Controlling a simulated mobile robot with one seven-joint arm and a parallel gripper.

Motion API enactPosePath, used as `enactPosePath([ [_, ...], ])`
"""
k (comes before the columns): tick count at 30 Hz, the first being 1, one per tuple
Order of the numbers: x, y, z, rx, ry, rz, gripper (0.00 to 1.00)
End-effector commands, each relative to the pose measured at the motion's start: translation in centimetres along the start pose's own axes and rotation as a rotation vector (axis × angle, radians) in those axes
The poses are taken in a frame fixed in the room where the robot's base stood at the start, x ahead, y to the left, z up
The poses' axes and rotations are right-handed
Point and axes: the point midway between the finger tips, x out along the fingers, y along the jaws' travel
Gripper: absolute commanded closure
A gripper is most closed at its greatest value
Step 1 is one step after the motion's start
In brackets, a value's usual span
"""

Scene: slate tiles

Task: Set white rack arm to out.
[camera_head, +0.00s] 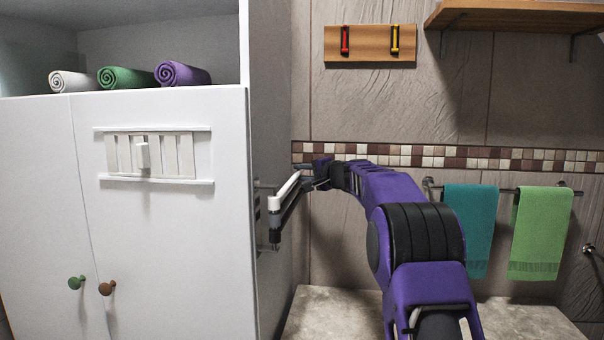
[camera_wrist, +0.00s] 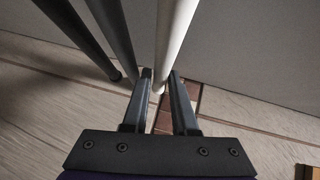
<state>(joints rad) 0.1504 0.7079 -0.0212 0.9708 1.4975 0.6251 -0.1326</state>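The white rack arm (camera_head: 285,190) is a slim round bar at the side of the white cabinet, above darker grey bars of the same rack (camera_head: 288,213). In the wrist view the white arm (camera_wrist: 175,38) runs down between my two fingers, and its rounded end shows there. My gripper (camera_head: 312,178) is at the far end of the white arm, beside the tiled wall. In the wrist view my gripper (camera_wrist: 160,76) has its narrow-set fingers on either side of the white bar, close against it. In the head view the fingers are partly hidden.
The cabinet (camera_head: 180,240) fills the left, with rolled towels (camera_head: 127,78) on top and two door knobs. A towel rail (camera_head: 505,189) with teal and green towels is at right. A hook board (camera_head: 370,44) and wooden shelf (camera_head: 510,14) are above. Two grey bars (camera_wrist: 115,30) lie left of the white one.

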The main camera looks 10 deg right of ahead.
Motion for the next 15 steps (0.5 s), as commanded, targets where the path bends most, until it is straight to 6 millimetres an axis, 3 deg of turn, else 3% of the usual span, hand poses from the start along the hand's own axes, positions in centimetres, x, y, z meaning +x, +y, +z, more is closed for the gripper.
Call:
enactPosePath([
  [1, -0.02, -0.01, -0.01, 0.0, 0.0, 0.0, 0.85],
  [4, -0.02, -0.01, -0.01, 0.0, 0.0, 0.0, 1.0],
  [15, -0.04, -0.01, -0.01, 0.0, 0.0, 0.0, 1.0],
])
